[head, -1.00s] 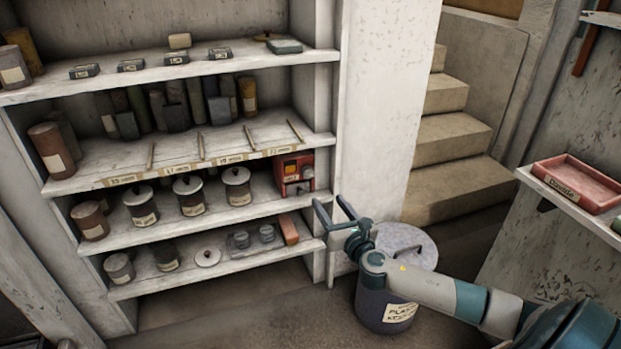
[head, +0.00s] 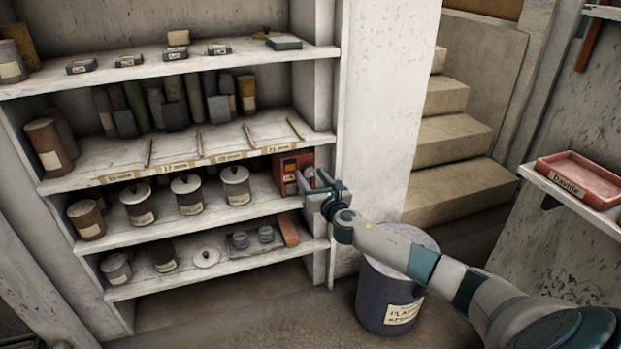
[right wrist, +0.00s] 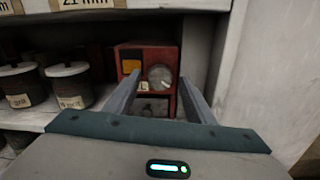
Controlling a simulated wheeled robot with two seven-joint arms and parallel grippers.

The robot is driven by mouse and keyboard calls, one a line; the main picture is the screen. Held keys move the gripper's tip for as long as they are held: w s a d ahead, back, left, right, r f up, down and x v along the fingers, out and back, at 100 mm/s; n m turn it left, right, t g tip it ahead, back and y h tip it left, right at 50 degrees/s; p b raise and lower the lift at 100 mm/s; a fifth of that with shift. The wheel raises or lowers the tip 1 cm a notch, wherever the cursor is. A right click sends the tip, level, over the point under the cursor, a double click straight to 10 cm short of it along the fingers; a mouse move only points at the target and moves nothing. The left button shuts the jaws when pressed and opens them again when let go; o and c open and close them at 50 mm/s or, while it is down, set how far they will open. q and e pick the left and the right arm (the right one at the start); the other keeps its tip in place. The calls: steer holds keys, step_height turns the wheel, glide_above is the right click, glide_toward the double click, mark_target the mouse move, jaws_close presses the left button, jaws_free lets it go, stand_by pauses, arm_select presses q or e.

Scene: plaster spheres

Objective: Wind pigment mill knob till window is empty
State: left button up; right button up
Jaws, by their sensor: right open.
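The pigment mill is a small red box (head: 286,165) at the right end of the middle shelf. In the right wrist view the mill (right wrist: 131,53) shows an orange-yellow window (right wrist: 131,67) at its upper left and a round grey knob (right wrist: 160,77) to the right of it. My right gripper (head: 317,180) is open and empty, in front of the mill and partly covering it in the head view. In the right wrist view its fingers (right wrist: 158,92) point at the mill, with the knob between them in the picture; I see no contact. My left gripper is not in view.
Lidded jars (head: 186,193) stand left of the mill on the same shelf. A shelf upright (right wrist: 207,45) is close on the mill's right. A dark plaster bin (head: 385,300) stands below my right arm. A red tray (head: 580,178) lies on the right-hand shelf.

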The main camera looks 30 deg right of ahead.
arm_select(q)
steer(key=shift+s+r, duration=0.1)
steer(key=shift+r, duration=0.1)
arm_select(e)
steer(key=shift+w, duration=0.25)
steer(key=c, duration=1.1)
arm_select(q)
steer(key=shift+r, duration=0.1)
arm_select(e)
steer(key=shift+m, duration=0.4)
